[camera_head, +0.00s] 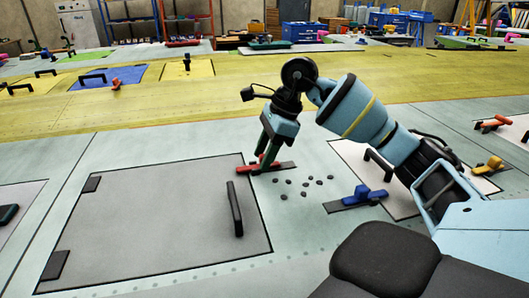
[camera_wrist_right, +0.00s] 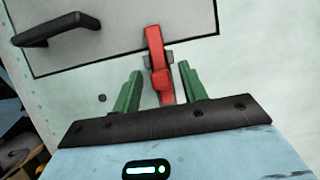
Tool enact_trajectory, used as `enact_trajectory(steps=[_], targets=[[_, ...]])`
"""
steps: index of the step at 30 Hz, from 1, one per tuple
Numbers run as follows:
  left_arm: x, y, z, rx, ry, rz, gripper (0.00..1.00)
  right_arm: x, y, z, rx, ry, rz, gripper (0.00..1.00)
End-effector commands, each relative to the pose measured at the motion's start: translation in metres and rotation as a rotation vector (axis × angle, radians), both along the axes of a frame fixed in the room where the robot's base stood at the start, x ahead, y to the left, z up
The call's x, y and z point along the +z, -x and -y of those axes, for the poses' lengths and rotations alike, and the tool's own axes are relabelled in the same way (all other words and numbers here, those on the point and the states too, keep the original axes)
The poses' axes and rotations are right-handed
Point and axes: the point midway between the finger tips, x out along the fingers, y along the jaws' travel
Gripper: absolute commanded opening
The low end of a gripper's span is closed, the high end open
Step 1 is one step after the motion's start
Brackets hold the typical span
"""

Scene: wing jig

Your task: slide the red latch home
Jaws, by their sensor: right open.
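The red latch (camera_head: 254,169) lies by the far right corner of a large grey panel (camera_head: 160,220), on a dark strip. In the right wrist view, the red latch (camera_wrist_right: 155,45) reaches over the edge line of the grey panel (camera_wrist_right: 110,35). My right gripper (camera_head: 267,157) points down at the latch. Its green fingers also show in the right wrist view (camera_wrist_right: 161,75), open, one on each side of the latch's raised part, with a gap visible on both sides. The fingers hide part of the latch in the head view. My left gripper is not in view.
A black handle (camera_head: 235,209) stands on the panel near the latch. Several small dark pieces (camera_head: 304,184) lie to the right. A blue latch (camera_head: 361,196) sits further right, beside a white panel with another black handle (camera_head: 379,164).

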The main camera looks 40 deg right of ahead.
Motion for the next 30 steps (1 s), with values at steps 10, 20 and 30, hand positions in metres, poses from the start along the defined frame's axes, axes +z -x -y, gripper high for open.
enact_trajectory(steps=[10, 20, 30], targets=[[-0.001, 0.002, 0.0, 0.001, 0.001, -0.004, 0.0, 0.031, 0.005, 0.012, -0.002, 0.001, 0.004, 0.43], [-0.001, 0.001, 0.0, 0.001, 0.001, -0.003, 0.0, 0.069, 0.013, 0.025, 0.001, 0.0, 0.002, 0.43], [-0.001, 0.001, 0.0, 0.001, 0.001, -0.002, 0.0, 0.072, 0.014, 0.026, 0.001, -0.001, 0.001, 0.43]])
